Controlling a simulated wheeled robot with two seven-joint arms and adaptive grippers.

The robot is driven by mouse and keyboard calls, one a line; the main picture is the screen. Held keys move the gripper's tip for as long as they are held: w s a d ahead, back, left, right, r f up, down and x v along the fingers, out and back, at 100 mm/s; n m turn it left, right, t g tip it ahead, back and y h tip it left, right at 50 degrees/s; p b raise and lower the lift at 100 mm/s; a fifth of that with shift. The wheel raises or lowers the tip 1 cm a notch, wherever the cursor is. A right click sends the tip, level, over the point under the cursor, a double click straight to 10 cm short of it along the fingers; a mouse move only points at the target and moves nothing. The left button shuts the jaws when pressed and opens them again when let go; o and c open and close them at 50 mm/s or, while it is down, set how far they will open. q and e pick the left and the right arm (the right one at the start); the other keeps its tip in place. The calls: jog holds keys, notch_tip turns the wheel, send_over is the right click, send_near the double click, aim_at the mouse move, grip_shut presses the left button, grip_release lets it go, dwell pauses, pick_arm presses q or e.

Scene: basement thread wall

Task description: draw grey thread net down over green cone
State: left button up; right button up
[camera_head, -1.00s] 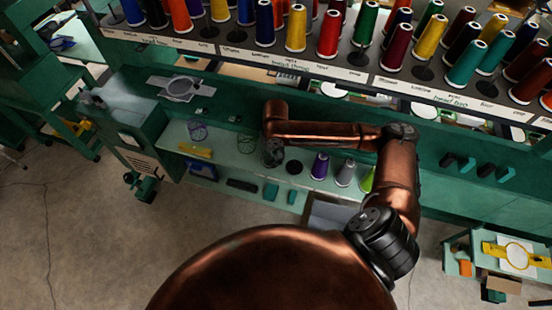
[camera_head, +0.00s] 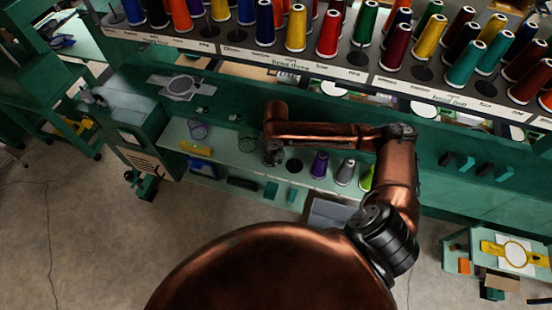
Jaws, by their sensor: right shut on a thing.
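The green cone (camera_head: 366,179) stands upright on the pale bench shelf, at the right end of a short row, partly hidden by my right forearm. My right arm reaches left over the bench and its dark right gripper (camera_head: 273,156) points down, left of the cones and clear of the green one. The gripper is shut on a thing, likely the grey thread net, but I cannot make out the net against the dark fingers. No net shows over the visible part of the green cone. My left gripper is not in view.
A purple cone (camera_head: 319,164) and a grey cone (camera_head: 345,171) stand left of the green one, with a dark disc (camera_head: 293,166) beside them. A purple net ring (camera_head: 197,130) and yellow item (camera_head: 195,148) lie left. A thread rack (camera_head: 330,71) overhangs the back.

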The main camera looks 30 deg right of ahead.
jog(key=o, duration=0.8)
